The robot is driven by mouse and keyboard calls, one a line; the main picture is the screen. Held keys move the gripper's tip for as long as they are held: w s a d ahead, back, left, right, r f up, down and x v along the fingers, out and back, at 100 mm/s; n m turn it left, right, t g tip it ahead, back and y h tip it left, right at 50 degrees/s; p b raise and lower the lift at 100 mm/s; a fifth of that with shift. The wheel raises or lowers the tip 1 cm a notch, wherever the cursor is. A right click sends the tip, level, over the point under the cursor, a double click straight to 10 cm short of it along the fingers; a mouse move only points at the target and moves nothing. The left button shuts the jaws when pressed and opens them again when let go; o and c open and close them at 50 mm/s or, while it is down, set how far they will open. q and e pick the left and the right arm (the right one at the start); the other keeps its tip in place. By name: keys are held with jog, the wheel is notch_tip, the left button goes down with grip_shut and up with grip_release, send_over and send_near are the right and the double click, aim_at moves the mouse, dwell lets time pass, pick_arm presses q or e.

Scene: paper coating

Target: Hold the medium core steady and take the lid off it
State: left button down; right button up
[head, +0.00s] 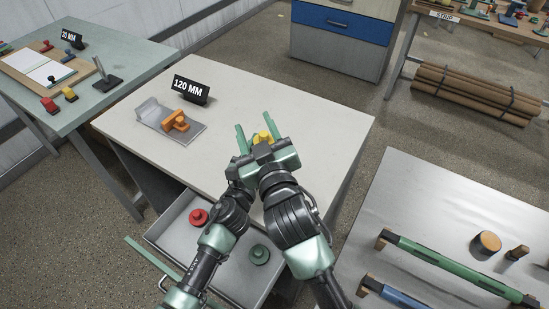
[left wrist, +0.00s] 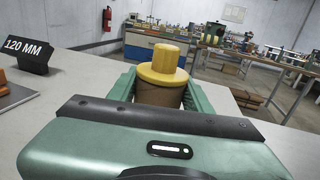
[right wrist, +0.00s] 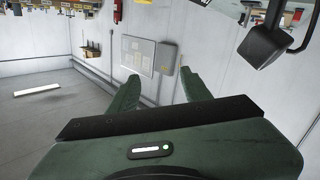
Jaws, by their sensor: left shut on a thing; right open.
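The medium core (left wrist: 158,97) is a brown cardboard cylinder standing upright on the pale table (head: 325,125). A yellow stepped lid (left wrist: 162,68) sits on top of it; it also shows in the head view (head: 263,137). My left gripper (left wrist: 160,88) is shut around the core below the lid, one green finger on each side. My right gripper (right wrist: 160,78) is open, with nothing between its fingers in the right wrist view. In the head view the two wrists overlap near the core, and I cannot clearly separate the right fingers. The core's body is hidden there.
A 120 MM sign (head: 191,90) and an orange piece on a metal plate (head: 184,138) stand to the left. An open drawer (head: 222,262) below holds a red lid (head: 198,216) and a green lid (head: 259,254). Another table (head: 400,190) is at right.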

aim_at(264, 133)
jog(key=s+d+f+m+g+h, duration=0.2)
jog(key=s+d+f+m+g, duration=0.15)
jog(key=f, duration=0.25)
jog(key=shift+m+t, duration=0.25)
jog(key=shift+t, duration=0.2)
jog(key=x, duration=1.2)
jog(key=shift+d+f, duration=0.1)
jog(key=shift+f, duration=0.15)
grip_shut()
jog(key=shift+r, duration=0.2)
jog(key=shift+r, duration=1)
jog(key=shift+r, duration=0.15)
